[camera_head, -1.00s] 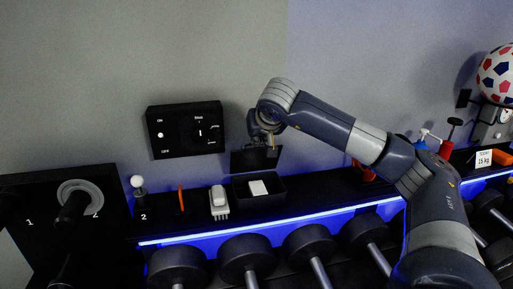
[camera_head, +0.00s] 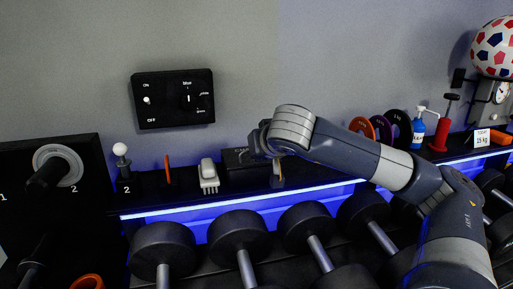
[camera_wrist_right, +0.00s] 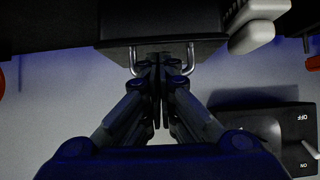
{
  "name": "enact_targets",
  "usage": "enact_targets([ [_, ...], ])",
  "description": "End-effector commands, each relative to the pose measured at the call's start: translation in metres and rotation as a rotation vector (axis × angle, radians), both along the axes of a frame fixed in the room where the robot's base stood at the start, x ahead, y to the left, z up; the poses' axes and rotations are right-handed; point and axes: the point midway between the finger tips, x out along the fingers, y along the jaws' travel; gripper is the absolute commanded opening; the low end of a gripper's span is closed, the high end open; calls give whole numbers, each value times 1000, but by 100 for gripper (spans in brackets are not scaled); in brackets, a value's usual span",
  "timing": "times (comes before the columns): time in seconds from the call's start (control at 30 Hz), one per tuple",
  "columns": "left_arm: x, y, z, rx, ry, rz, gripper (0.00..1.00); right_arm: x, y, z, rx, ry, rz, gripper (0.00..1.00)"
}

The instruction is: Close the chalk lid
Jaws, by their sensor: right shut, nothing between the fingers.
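The black chalk box (camera_head: 240,182) stands on the shelf, right of a white brush. I cannot tell whether the lid sits flush. In the right wrist view a dark panel with a metal handle (camera_wrist_right: 190,62) is at the top, and my shut fingertips (camera_wrist_right: 160,62) are between the handle's two ends. Whether they touch it is unclear. My left gripper is out of view.
The white brush (camera_head: 208,176) stands close left of the box. A black switch panel (camera_head: 173,98) is on the wall above. Dumbbells (camera_head: 240,238) line the rack below the shelf.

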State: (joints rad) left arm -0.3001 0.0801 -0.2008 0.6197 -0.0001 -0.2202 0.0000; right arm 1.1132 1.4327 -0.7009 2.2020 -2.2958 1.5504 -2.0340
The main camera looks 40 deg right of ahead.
Motion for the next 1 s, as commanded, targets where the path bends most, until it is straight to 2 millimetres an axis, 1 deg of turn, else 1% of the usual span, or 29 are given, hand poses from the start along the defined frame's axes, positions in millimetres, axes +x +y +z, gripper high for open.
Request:
enact_targets([
  [0.03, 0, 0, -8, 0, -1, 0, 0, -2, 0, -9, 0, 0, -1, 0],
  [0.1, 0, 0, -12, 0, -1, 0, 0, -3, 1, -14, -1, 1, 0, 0],
  [0.33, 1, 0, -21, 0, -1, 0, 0, -6, 3, -25, 0, -1, 0, 0],
  [0.53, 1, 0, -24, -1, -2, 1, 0, -6, 3, -29, 0, 1, 0, 0],
  [1.0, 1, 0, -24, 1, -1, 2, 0, -6, 3, -28, 0, -1, 0, 0],
])
